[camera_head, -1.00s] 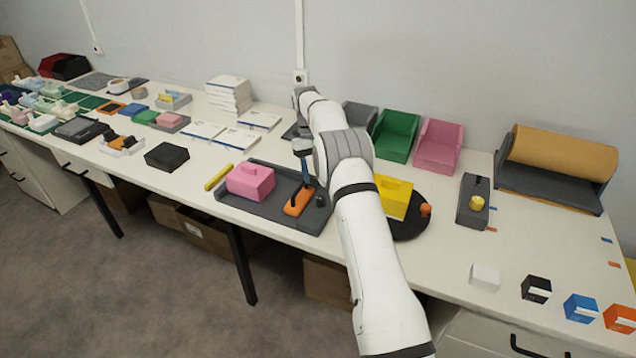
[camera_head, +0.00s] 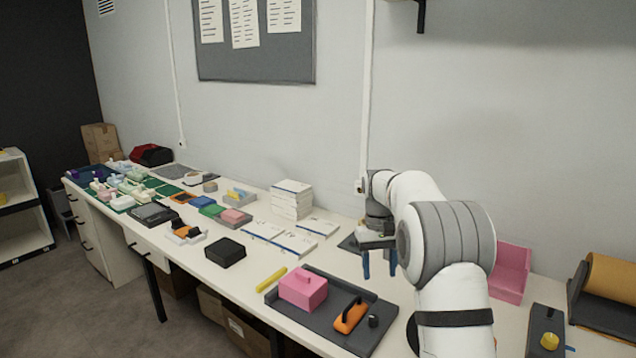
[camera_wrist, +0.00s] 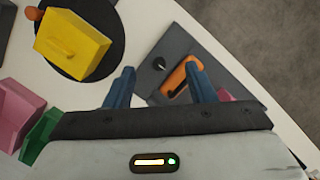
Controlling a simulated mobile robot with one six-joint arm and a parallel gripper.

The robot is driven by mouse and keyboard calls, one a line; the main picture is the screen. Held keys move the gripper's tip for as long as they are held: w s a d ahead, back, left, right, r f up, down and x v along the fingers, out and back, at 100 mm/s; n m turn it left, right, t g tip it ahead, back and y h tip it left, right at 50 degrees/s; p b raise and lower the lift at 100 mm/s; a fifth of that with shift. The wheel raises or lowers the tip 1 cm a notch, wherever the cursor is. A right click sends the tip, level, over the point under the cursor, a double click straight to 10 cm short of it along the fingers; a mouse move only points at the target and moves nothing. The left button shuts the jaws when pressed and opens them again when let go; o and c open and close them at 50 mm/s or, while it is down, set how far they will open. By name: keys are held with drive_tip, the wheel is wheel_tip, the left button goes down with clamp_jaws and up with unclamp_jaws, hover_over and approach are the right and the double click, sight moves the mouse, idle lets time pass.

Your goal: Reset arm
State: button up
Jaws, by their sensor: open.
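My gripper (camera_head: 379,262) is open and empty, raised above the table (camera_head: 225,287) with its blue fingers pointing down. In the wrist view, my gripper (camera_wrist: 160,88) has its two blue fingers spread apart. Beyond them is a dark grey tray (camera_head: 325,333) holding a pink box (camera_head: 302,291), an orange tool with a dark handle (camera_head: 350,317) and a small dark knob (camera_head: 374,321). The orange tool also shows in the wrist view (camera_wrist: 178,80). My white arm reaches up from the lower right.
A pink bin (camera_head: 510,275) and a cardboard roll on a dark stand (camera_head: 610,290) are at the right. White stacked boxes (camera_head: 291,199) stand by the wall. A yellow box (camera_wrist: 72,45) sits on a black disc in the wrist view. A black box (camera_head: 225,252) lies left of the tray.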

drive_tip(key=s+r+t, duration=0.1)
drive_tip(key=s+r, duration=0.2)
drive_tip(key=s, duration=0.6)
drive_tip(key=s+r+t, duration=0.2)
drive_tip(key=s+r, duration=0.2)
drive_tip(key=s, duration=0.4)
drive_tip(key=s+f+t, duration=0.1)
drive_tip(key=s+f, duration=0.1)
drive_tip(key=s, duration=0.6)
drive_tip(key=s+f+m+t, duration=0.1)
drive_tip(key=s+f, duration=0.2)
drive_tip(key=s, duration=0.6)
drive_tip(key=shift+s+a+y, duration=0.25)
drive_tip(key=shift+a+y, duration=0.05)
